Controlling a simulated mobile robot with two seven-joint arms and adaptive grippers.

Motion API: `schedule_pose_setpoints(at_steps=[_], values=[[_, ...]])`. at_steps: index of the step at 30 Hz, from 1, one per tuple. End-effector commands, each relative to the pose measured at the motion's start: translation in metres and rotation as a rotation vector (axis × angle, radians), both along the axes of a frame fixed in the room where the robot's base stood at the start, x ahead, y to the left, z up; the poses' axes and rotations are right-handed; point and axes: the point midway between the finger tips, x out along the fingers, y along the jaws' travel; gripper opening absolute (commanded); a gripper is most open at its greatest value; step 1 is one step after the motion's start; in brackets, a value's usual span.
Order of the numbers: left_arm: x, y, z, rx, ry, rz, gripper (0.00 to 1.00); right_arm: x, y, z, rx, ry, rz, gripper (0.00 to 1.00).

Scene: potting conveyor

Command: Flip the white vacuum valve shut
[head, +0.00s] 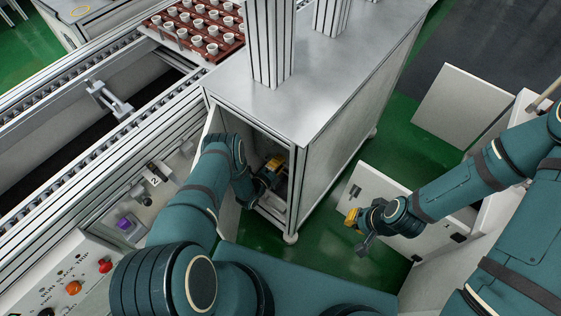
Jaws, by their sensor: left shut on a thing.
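My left arm reaches into the open front of the grey metal cabinet (333,168). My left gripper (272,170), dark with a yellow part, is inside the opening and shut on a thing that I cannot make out. I cannot pick out the white vacuum valve; the gripper, the arm and the shadow hide much of the inside. My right gripper (356,226), also with a yellow part, hangs outside, right of the cabinet and in front of a pale panel (400,225). Its fingers are too small to tell open from shut.
A conveyor (60,120) runs along the left, with a brown tray (150,27) of white pots at its far end. A control panel with red (105,265) and orange (73,287) buttons is lower left. Another pale panel (462,107) stands at the right. Green floor shows right of the cabinet.

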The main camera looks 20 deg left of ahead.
Motion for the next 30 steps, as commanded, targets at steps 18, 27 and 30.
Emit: schedule_pose_setpoints(at_steps=[18,27,30], values=[[0.0,0.0,0.0,-0.001,0.0,0.0,0.45,0.0,0.0,0.0,0.0,0.0,0.0,0.0],[0.001,0.0,0.016,0.0,-0.001,0.0,0.45,0.0,0.0,0.0,0.0,0.0,0.0,0.0],[0.001,0.0,0.031,0.0,-0.001,-0.001,0.45,0.0,0.0,0.0,0.0,0.0,0.0,0.0]])
